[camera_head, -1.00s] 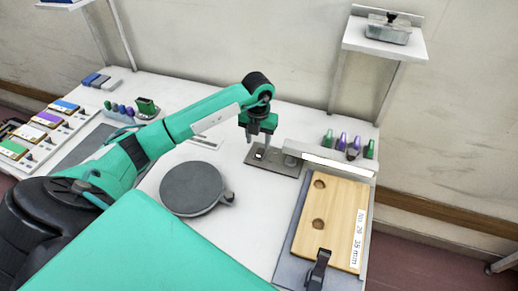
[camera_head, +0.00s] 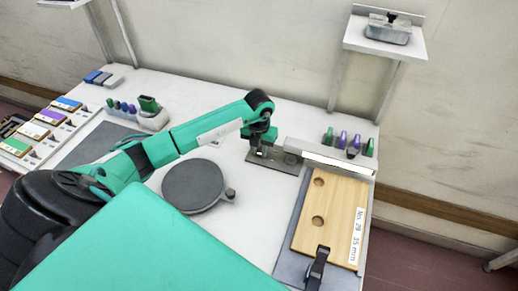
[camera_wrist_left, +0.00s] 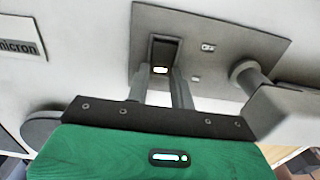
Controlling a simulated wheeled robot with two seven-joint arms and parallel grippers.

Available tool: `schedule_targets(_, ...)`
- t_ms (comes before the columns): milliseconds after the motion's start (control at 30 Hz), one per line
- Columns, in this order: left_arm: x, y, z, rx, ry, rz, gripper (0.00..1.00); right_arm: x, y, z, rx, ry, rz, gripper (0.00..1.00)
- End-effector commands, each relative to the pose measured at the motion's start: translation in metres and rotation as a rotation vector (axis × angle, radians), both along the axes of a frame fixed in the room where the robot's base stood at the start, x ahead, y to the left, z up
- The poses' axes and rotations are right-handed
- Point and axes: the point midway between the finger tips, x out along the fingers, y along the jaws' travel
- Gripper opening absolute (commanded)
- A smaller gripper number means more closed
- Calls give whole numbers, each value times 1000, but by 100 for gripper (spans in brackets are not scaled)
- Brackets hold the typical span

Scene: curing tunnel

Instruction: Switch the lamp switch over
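A grey metal plate (camera_head: 285,163) lies on the white bench. The wrist view shows it close up (camera_wrist_left: 215,30), with a dark rectangular switch frame (camera_wrist_left: 165,41) holding a small bright white spot. My left gripper (camera_head: 257,152) is low over the plate's left part. In the left wrist view its two fingers (camera_wrist_left: 160,75) stand apart at the near end of the switch frame, with the white spot between them. I cannot tell whether they touch the switch. A bright white lamp bar (camera_head: 338,163) runs right of the plate. My right gripper is not in view.
A round dark disc (camera_head: 192,186) lies left of the plate. A wooden board (camera_head: 340,215) with two holes and a black clamp (camera_head: 317,267) are at the right. Several green and purple pieces stand behind the lamp bar. Free bench lies behind my arm.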

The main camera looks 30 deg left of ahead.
Motion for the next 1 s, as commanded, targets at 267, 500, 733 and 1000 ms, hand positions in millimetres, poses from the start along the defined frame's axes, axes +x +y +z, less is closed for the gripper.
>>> schedule_targets(267,4,2,1,-20,92,2,1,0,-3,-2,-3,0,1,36)
schedule_targets(500,8,2,2,-54,225,1,1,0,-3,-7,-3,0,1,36)
schedule_targets(733,8,2,3,-61,254,0,1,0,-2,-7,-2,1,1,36)
schedule_targets(1000,8,2,4,-61,253,1,41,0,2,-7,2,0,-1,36)
